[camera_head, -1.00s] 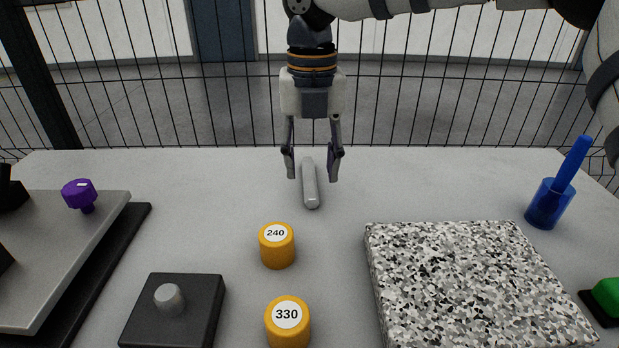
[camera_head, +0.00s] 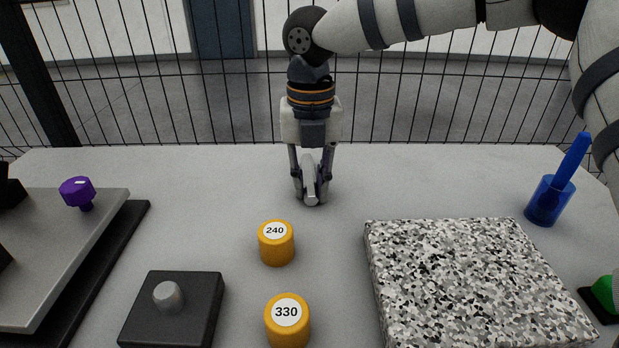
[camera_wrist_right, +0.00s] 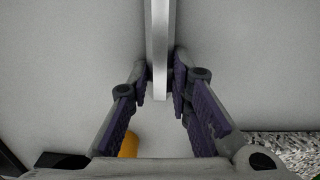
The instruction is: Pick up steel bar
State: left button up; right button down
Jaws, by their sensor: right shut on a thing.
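The steel bar (camera_head: 311,186) is a grey bar near the back middle of the table in the head view. My right gripper (camera_head: 311,195) points straight down over it, with its fingers closed on the bar's two sides. In the right wrist view the bar (camera_wrist_right: 159,45) runs up the picture between the right gripper's fingertips (camera_wrist_right: 160,78). The bar appears to be at table level; I cannot tell any gap under it. My left gripper is not in view.
Two yellow cylinders, marked 240 (camera_head: 276,244) and 330 (camera_head: 288,322), stand in front. A speckled slab (camera_head: 470,280) and a blue cup (camera_head: 549,203) are at the right. A dark block (camera_head: 190,320) and a grey plate with a purple knob (camera_head: 77,192) are at the left.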

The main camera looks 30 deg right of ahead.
aim_at(310, 185)
notch_tip(310, 185, up, 4)
jog(key=shift+f, duration=0.2)
jog(key=s+a+r, duration=0.7)
jog(key=a+r, duration=0.2)
jog(key=a, duration=0.3)
jog(key=shift+r+p, duration=0.25)
jog(key=shift+p, duration=0.2)
jog(key=shift+a, duration=0.1)
